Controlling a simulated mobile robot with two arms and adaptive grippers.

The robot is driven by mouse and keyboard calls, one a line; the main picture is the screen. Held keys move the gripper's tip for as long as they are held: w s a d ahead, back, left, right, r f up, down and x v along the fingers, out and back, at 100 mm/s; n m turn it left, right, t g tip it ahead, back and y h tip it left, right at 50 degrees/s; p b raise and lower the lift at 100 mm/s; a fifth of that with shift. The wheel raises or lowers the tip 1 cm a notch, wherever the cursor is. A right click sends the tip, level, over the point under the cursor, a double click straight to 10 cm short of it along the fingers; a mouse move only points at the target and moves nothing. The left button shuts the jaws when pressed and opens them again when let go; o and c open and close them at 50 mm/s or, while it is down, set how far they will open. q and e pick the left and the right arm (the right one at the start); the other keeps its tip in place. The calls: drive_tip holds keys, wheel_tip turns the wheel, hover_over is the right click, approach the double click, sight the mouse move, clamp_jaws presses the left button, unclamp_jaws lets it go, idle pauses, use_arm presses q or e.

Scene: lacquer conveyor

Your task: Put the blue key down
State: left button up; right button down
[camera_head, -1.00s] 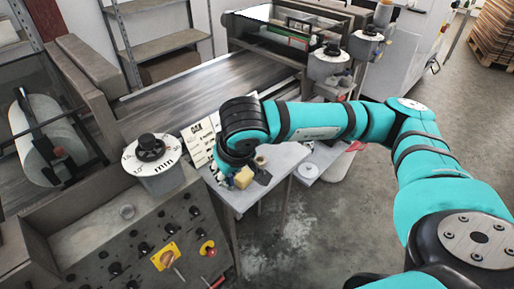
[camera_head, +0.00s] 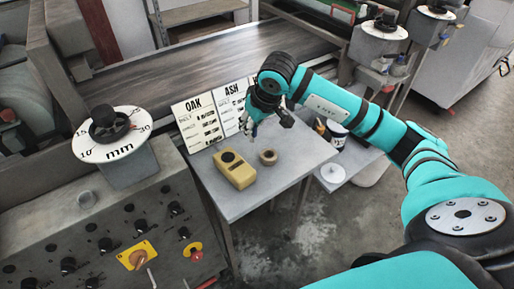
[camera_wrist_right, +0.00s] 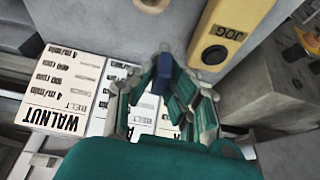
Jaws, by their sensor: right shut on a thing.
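My right gripper (camera_head: 258,122) is above the back part of the small grey table (camera_head: 240,205), close in front of the printed cards. It is shut on the blue key (camera_wrist_right: 161,76), which sits between the fingertips in the right wrist view. In the head view only a small blue bit of the key (camera_head: 255,131) shows below the fingers. I cannot tell whether the key touches the table. My left gripper is in neither view.
A yellow box (camera_head: 240,174) marked JOG and a brown ring (camera_head: 268,157) lie on the table. Cards headed OAK (camera_head: 197,122) and ASH stand behind. A control panel with a mm dial (camera_head: 112,133) is at left. The table's front right is clear.

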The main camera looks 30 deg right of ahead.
sight(253, 141)
drive_tip(key=shift+f, duration=1.1)
wheel_tip(253, 141, down, 4)
drive_tip(key=shift+r+p, duration=0.1)
drive_tip(key=shift+p, duration=0.25)
drive_tip(key=shift+f, duration=0.2)
drive_tip(key=c, duration=1.8)
unclamp_jaws()
drive_tip(key=shift+b, duration=0.3)
drive_tip(key=o, duration=0.5)
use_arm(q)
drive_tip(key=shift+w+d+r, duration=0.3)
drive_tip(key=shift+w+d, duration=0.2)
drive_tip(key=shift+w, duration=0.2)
